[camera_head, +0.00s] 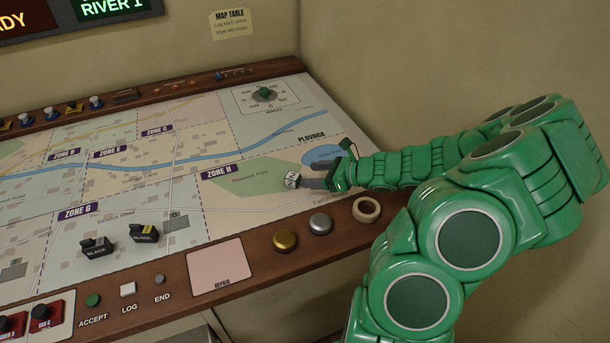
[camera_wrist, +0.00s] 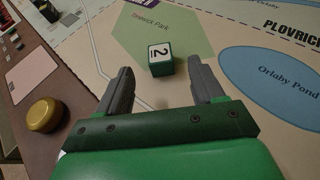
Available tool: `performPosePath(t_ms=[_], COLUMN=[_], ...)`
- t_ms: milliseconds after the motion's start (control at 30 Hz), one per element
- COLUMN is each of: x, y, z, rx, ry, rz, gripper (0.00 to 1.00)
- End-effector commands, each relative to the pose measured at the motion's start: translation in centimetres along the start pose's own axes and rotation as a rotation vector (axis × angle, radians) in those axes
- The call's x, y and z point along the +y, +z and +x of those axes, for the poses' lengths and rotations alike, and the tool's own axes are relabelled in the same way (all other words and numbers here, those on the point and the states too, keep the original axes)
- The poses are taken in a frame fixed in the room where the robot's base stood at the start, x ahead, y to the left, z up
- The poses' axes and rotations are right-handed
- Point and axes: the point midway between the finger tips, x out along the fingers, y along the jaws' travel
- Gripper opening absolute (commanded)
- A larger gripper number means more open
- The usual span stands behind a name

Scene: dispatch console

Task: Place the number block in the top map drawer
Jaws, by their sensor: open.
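The number block (camera_head: 292,180) is a small cube with a white top, lying on the map near Zone H. In the wrist view the number block (camera_wrist: 161,60) shows a black 2 on its white face and green sides. My gripper (camera_head: 312,183) is open, low over the map on the right side of the block. In the wrist view my gripper (camera_wrist: 166,80) has its two grey fingers apart, with the block just beyond and between the fingertips. No top map drawer can be made out in either view.
On the table's front wooden rim are a gold knob (camera_head: 285,240), a silver knob (camera_head: 320,223) and a tape roll (camera_head: 367,209). Two black pieces (camera_head: 97,247) (camera_head: 143,232) stand near Zone G. A compass dial (camera_head: 265,94) is at the back. The map around the block is clear.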

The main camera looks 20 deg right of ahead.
Motion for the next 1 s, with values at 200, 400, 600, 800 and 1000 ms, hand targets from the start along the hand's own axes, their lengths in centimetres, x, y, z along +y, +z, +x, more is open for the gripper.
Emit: performPosePath(t_ms=[200,400,600,800,1000], x=[-0.1,0.0,0.8,5.1,11.3], y=[0.0,-0.1,0.8,4.7,8.3], z=[-2.6,-4.0,-4.1,-2.4,-1.2], rx=[0.000,0.002,0.005,0.033,0.067], ry=[-0.002,-0.001,0.025,0.160,0.343], rz=[0.000,0.001,-0.035,-0.244,-0.506], gripper=[0.67,0.67,0.67,0.67,0.67])
